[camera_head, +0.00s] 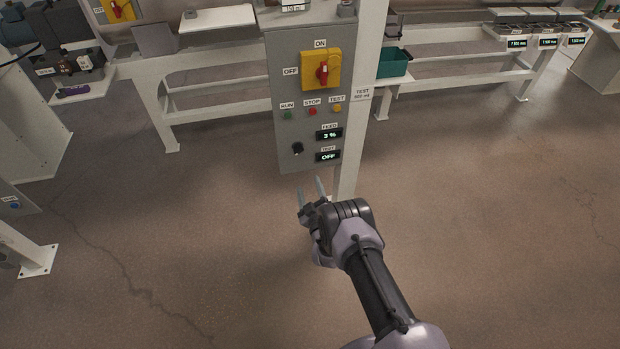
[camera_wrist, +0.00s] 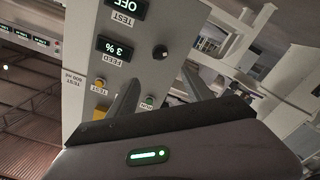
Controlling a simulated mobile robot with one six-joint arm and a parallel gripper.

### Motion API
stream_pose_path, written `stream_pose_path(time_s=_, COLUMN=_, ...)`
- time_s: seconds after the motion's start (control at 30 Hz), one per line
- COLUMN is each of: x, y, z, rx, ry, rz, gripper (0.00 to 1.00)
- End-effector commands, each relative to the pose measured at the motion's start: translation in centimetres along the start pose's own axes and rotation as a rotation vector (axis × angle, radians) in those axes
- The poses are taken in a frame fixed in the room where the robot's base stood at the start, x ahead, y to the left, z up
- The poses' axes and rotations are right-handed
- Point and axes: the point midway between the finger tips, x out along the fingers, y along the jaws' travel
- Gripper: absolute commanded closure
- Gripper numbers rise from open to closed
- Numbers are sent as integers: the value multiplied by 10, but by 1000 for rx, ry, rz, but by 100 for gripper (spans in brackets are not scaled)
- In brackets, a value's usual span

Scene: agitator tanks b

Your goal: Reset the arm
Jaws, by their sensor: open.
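My gripper (camera_head: 311,187) is open and empty, just below the lower edge of a grey control panel (camera_head: 285,85) in the head view. My arm reaches up to it from the lower right. In the wrist view the two fingers of my gripper (camera_wrist: 160,75) stand apart in front of the panel (camera_wrist: 88,60), which appears upside down. I cannot tell the exact gap between fingertips and panel.
The panel carries a red and yellow rotary switch (camera_head: 322,70), RUN, STOP and TEST buttons, a black knob (camera_head: 297,148), and displays reading 3 % and OFF. A white post stands beside it. White benches (camera_head: 215,60) lie behind. The floor around is open.

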Motion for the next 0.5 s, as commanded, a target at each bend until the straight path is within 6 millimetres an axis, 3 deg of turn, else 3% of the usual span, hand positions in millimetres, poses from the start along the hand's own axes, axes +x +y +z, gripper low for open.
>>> stream_pose_path(time_s=0.13, x=2, y=2, z=-1, rx=4, ry=-2, rz=1, gripper=41)
stream_pose_path(time_s=0.23, x=26, y=32, z=-21, rx=54, ry=-39, rz=13, gripper=41)
stream_pose_path(time_s=0.27, x=38, y=50, z=-33, rx=85, ry=-63, rz=19, gripper=41)
stream_pose_path(time_s=0.37, x=73, y=132, z=-88, rx=232, ry=-183, rz=33, gripper=41)
stream_pose_path(time_s=0.43, x=74, y=190, z=-130, rx=348, ry=-282, rz=34, gripper=41)
stream_pose_path(time_s=0.5, x=56, y=242, z=-173, rx=457, ry=-377, rz=31, gripper=41)
